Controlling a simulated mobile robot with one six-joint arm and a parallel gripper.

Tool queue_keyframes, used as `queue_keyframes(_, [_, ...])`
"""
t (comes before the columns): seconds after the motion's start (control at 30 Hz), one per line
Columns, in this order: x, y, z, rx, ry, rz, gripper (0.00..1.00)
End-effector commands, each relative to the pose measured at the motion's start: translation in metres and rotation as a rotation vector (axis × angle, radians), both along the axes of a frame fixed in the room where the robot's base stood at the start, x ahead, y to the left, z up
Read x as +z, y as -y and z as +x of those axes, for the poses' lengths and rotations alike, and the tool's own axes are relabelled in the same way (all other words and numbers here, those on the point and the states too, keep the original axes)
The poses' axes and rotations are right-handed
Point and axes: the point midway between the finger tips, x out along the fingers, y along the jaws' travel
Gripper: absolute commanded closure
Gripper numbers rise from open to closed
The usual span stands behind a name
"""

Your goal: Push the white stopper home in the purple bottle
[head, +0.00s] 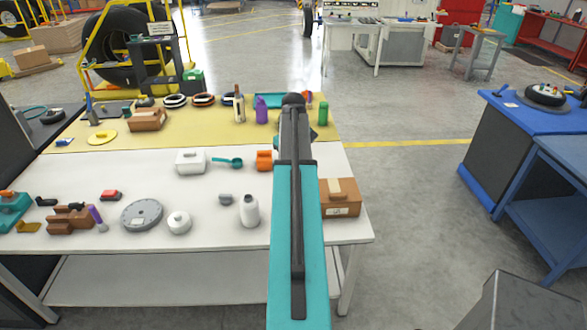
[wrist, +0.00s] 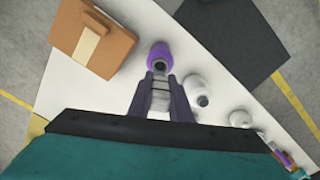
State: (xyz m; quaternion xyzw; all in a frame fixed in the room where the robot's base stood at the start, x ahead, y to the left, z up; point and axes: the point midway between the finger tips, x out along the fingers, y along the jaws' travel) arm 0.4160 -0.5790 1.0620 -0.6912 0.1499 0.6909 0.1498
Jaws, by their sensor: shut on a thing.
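In the wrist view a purple bottle (wrist: 160,53) stands on the white table top, just beyond my fingertips. My gripper (wrist: 160,76) is shut on a small pale piece between its fingers, which looks like the white stopper (wrist: 160,66). The stopper lines up with the near side of the bottle. The fingers cover the join, so I cannot tell how deep it sits in the neck. In the head view my arm hides the gripper, the stopper and this bottle. Another purple bottle (head: 261,110) stands on the yellow back part of the table.
A brown box (head: 340,197) stands close beside the purple bottle; it also shows in the wrist view (wrist: 92,38). A white bottle (head: 249,210) stands on the other side, also in the wrist view (wrist: 197,88). An orange item (head: 264,160) and a white container (head: 190,162) lie farther back.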

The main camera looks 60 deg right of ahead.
Motion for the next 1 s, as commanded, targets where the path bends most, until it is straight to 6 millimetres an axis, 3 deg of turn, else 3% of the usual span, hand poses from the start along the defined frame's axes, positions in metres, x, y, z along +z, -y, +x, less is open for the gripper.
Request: queue_keyframes(1.0, [-0.021, -0.001, 0.001, 0.001, 0.000, 0.000, 1.00])
